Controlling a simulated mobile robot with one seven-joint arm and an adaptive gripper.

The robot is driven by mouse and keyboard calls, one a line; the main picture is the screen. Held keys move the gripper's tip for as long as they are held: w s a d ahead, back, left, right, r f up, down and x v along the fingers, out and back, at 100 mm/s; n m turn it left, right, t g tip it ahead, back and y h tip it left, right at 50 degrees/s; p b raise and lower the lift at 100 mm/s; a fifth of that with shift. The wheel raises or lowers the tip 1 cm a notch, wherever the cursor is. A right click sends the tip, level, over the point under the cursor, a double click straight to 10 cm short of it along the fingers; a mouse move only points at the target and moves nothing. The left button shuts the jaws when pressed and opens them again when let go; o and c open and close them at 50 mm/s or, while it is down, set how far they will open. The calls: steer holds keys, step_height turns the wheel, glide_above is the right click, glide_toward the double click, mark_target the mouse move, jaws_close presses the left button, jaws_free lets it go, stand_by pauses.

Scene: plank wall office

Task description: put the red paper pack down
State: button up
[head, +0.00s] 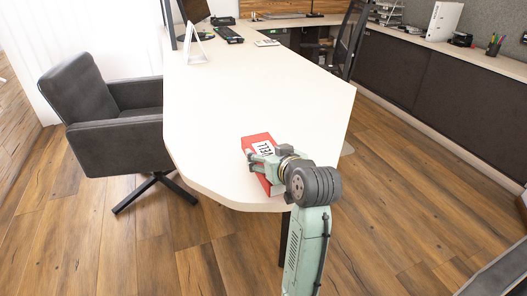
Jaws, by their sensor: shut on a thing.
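The red paper pack (258,139) has a white label with dark lettering on its upper face. It is at the near end of the white desk (225,110), close to the desk's edge. My gripper (259,160) is shut on the pack from the near right side. My gripper and arm hide part of the pack. I cannot tell whether the pack's underside touches the desk top or is just above it.
The desk's middle is clear. A dark armchair (105,115) stands at the left. Dark cabinets (430,85) line the right wall.

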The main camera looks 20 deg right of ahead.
mark_target(265, 144)
steer(key=w, duration=0.5)
steer(key=shift+w+d+f+p, duration=0.1)
steer(key=shift+w+d+p, duration=0.15)
steer(key=shift+d+p, duration=0.15)
steer(key=shift+w+f, duration=0.2)
steer(key=shift+w, duration=0.2)
steer(key=shift+f+p, duration=0.35)
steer(key=shift+f, duration=1.3)
steer(key=shift+f, duration=0.1)
steer(key=o, duration=1.6)
steer(key=shift+f, duration=0.1)
steer(key=shift+c, duration=0.2)
steer(key=shift+s+r, duration=0.1)
steer(key=shift+r, duration=0.1)
steer(key=b+v, duration=0.1)
steer(key=v, duration=1.1)
steer(key=shift+f, duration=0.1)
